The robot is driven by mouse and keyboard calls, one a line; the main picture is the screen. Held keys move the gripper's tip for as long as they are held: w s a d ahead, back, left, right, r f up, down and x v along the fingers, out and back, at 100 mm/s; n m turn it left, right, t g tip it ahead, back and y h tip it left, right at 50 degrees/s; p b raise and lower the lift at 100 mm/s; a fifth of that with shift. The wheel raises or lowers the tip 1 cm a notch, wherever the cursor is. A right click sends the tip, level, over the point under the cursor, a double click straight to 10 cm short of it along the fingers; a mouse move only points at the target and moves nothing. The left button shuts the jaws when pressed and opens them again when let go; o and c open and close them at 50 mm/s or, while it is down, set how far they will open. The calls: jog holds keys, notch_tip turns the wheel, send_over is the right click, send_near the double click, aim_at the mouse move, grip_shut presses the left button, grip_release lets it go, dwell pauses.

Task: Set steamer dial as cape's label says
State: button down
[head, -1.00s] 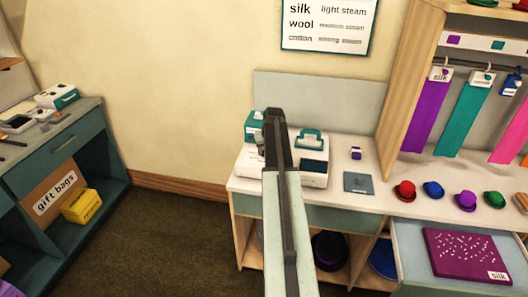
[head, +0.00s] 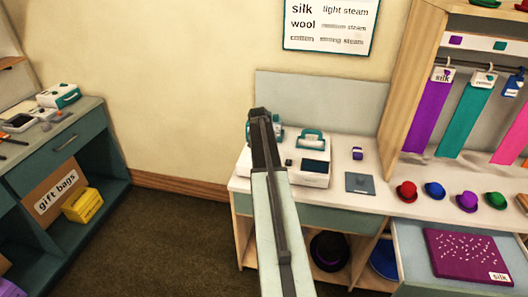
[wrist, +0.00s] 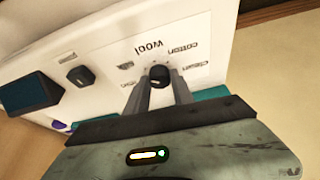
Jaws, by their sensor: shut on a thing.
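The white steamer (head: 316,179) with teal parts stands on the counter, partly hidden behind my arm in the head view. Its black dial (wrist: 158,73) shows in the wrist view, with printed words around it that appear upside down: wool, cotton, clean and one too blurred to read. My gripper (wrist: 160,84) is shut on the dial, one finger on each side. The dial's pointer direction is unclear. A folded purple cape (head: 462,253) with white specks lies in the open drawer; its label (head: 499,277) reads silk.
A wall chart (head: 330,25) pairs silk with light steam and wool with medium steam. A second black knob (wrist: 80,76) and a dark panel (wrist: 30,106) are on the steamer. Several small hats and a grey-blue card (head: 360,182) lie to the right. Coloured strips hang behind.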

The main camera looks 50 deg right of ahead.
jog(key=shift+d, duration=0.2)
jog(key=c, duration=1.1)
grip_release()
jog(key=shift+s, duration=0.1)
jog(key=p+v, duration=0.7)
jog(key=shift+a+r, duration=0.25)
jog(key=shift+r, duration=0.1)
